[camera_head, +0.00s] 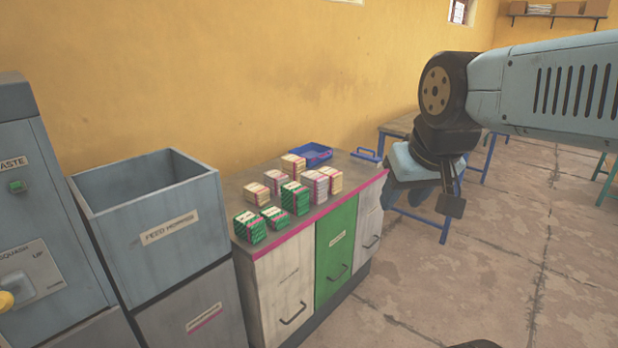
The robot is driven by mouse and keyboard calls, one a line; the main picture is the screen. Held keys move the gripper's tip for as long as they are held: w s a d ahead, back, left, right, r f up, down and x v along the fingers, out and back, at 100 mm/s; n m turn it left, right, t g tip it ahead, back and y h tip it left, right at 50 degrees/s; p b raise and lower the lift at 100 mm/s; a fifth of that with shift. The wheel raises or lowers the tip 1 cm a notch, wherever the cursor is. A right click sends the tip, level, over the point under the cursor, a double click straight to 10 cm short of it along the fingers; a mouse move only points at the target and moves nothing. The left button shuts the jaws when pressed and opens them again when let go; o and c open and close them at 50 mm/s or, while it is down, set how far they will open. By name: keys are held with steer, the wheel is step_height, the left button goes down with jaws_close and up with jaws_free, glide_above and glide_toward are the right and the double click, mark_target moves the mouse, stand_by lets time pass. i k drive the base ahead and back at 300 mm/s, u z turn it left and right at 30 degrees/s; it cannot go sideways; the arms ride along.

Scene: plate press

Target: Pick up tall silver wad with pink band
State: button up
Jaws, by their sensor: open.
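Several banded wads stand on the top of a low cabinet (238,183). A pale silver wad with a pink band (316,187) stands at the right of the group, beside a cream wad (333,178) and a green wad (295,198). Another pale silver-pink wad (274,181) stands farther back and looks shorter. My gripper (447,200) hangs in the air to the right of the cabinet, apart from all wads. It is open and empty; one finger shows clearly and the other is partly hidden.
More green wads (250,227) and cream wads (257,194) crowd the cabinet top. A blue tray (318,153) lies behind them. A deep grey feed hopper (150,225) stands left of the cabinet. Blue-legged tables (400,127) stand behind; the floor (500,270) at right is clear.

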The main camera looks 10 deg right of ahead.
mark_target(317, 183)
steer(key=i, duration=0.85)
steer(key=u, duration=0.05)
